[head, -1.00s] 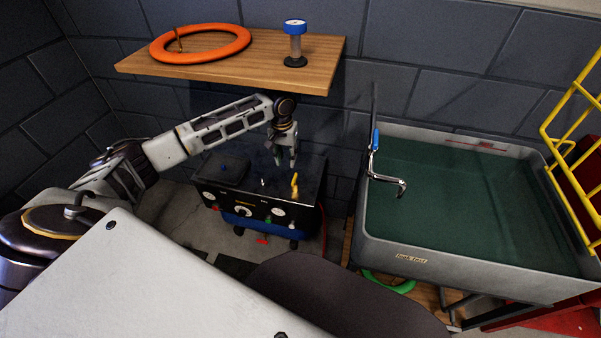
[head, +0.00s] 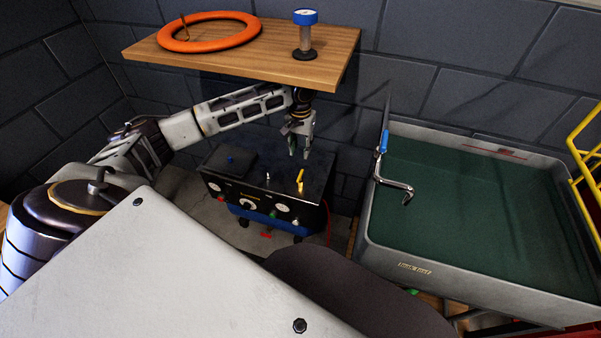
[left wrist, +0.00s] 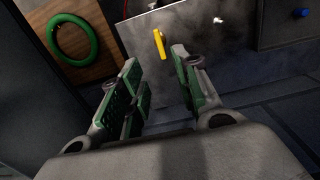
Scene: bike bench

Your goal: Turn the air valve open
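The air valve's yellow lever (head: 300,181) stands on top of the black compressor box (head: 322,184), near its right end. The lever also shows in the left wrist view (left wrist: 159,44), beyond the fingertips. My left gripper (head: 299,153) hangs above the box, a little behind and above the lever, pointing down. In the left wrist view its green-padded fingers (left wrist: 160,82) are apart with nothing between them. The fingers do not appear to touch the lever. My right gripper is not in view.
A wooden shelf (head: 240,66) with an orange ring (head: 209,45) and a blue-topped gauge (head: 305,35) overhangs the left arm. A grey basin (head: 480,275) with a blue-handled crank tool (head: 384,140) stands to the right. A green ring (left wrist: 93,41) shows in the wrist view.

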